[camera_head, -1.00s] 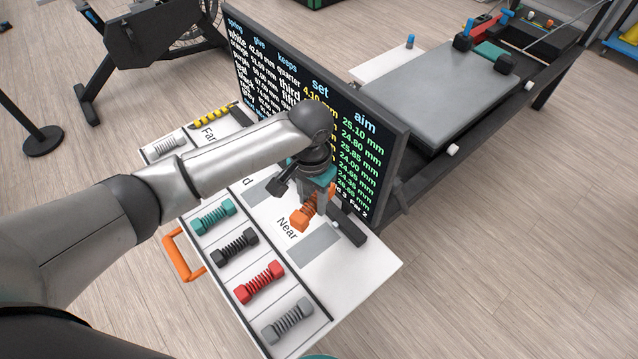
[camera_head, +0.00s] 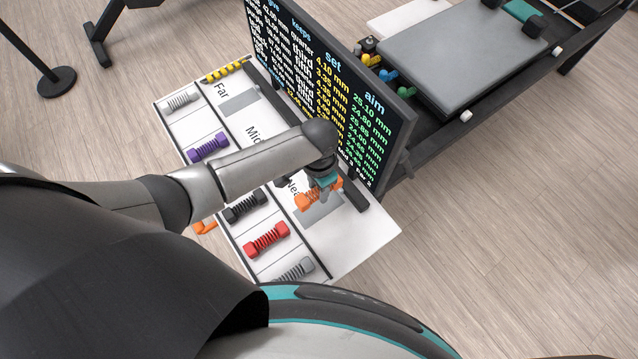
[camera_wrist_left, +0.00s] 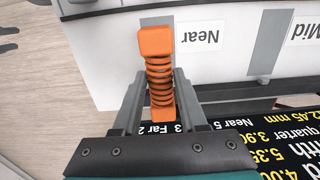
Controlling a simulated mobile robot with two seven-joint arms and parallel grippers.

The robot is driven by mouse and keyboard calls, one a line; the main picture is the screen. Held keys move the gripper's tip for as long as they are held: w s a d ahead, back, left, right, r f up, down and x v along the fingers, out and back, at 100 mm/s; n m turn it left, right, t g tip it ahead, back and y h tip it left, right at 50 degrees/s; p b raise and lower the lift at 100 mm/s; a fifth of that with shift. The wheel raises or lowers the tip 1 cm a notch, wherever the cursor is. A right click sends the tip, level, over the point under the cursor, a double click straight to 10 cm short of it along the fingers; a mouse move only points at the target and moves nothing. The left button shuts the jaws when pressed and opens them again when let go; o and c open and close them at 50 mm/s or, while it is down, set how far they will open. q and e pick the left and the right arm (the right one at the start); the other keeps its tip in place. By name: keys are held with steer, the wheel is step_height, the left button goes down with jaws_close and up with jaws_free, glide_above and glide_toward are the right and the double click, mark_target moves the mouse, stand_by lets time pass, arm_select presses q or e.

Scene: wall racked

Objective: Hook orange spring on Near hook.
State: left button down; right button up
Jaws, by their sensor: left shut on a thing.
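The orange spring (camera_head: 307,200) is a coil with a block at each end. My left gripper (camera_head: 324,188) is shut on it, over the Near end of the white board (camera_head: 355,240). In the left wrist view the spring (camera_wrist_left: 158,72) sits between the two grey fingers of the gripper (camera_wrist_left: 158,88), one end block sticking out past them. The Near label (camera_wrist_left: 200,36) lies beside a grey patch (camera_wrist_left: 157,20) there. A dark bar (camera_head: 353,194) stands just right of the gripper. I cannot make out the Near hook itself or any contact with the spring. My right gripper is not in view.
Black (camera_head: 246,206), red (camera_head: 267,239), grey (camera_head: 295,270) and purple (camera_head: 208,147) springs lie in slots along the board's left side. A black text screen (camera_head: 335,95) stands behind the board, close to my gripper. Open floor (camera_head: 500,240) lies right.

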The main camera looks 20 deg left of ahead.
arm_select(q)
steer(key=b, duration=0.5)
glide_above(318, 208)
step_height(318, 208, down, 7)
steer(key=shift+r, duration=0.15)
steer(key=shift+f+b, duration=0.3)
steer(key=shift+f, duration=0.2)
steer(key=shift+f+b, duration=0.4)
steer(key=shift+f, duration=0.25)
steer(key=shift+c, duration=1.8)
jaws_free()
step_height(318, 208, up, 10)
steer(key=p, duration=1.1)
steer(key=shift+r, duration=0.1)
